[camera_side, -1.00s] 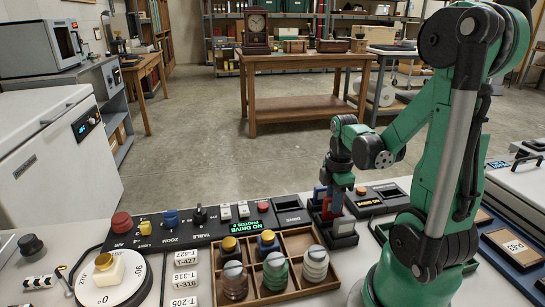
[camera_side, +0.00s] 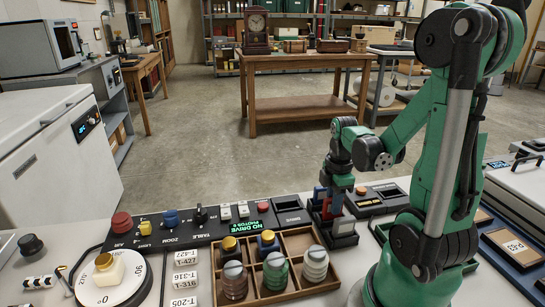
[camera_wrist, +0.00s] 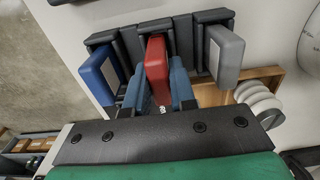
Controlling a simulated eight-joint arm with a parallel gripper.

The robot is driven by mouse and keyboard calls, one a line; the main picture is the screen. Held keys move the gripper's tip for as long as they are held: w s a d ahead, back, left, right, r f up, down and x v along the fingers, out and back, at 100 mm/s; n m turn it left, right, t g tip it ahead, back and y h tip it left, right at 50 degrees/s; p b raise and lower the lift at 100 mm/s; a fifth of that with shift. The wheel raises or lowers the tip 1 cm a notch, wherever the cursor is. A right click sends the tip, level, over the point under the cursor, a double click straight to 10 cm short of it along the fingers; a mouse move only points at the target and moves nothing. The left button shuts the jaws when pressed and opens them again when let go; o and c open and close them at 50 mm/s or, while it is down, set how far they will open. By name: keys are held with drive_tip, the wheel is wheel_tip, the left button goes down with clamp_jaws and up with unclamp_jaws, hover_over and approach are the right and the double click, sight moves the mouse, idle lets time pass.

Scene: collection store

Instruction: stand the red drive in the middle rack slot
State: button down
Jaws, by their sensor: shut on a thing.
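The red drive (camera_wrist: 156,66) is between the two blue fingers of my gripper (camera_wrist: 160,92) in the wrist view, and the fingers are shut on it. It is upright at the dark rack (camera_wrist: 184,36), in line with the middle slot, between a blue drive (camera_wrist: 98,74) and a grey drive (camera_wrist: 224,52). How deep its lower end sits in the slot is hidden. In the side view, my gripper (camera_side: 335,187) points down over the rack (camera_side: 345,240); the red drive (camera_side: 326,208) shows only partly.
A wooden compartment tray (camera_side: 262,297) with several capped jars stands left of the rack. A control panel (camera_side: 185,228) with knobs and a green display reading "NO DRIVE PHOTOS" lies behind the tray. A white turntable (camera_side: 112,280) is at far left.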

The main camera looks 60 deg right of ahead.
drive_tip(key=shift+f, duration=0.4)
drive_tip(key=c, duration=1)
unclamp_jaws()
drive_tip(key=shift+r, duration=5.5)
drive_tip(key=shift+w+a, duration=0.1)
drive_tip(key=w+a+m+t, duration=0.2)
drive_tip(key=w+a+m, duration=0.1)
drive_tip(key=a, duration=0.2)
drive_tip(key=w+a+m+t, duration=0.2)
drive_tip(key=w+a+m, duration=0.1)
drive_tip(key=a, duration=0.3)
drive_tip(key=w+a+m+t, duration=0.3)
drive_tip(key=a, duration=0.3)
drive_tip(key=shift+a+f, duration=0.15)
drive_tip(key=shift+f, duration=0.1)
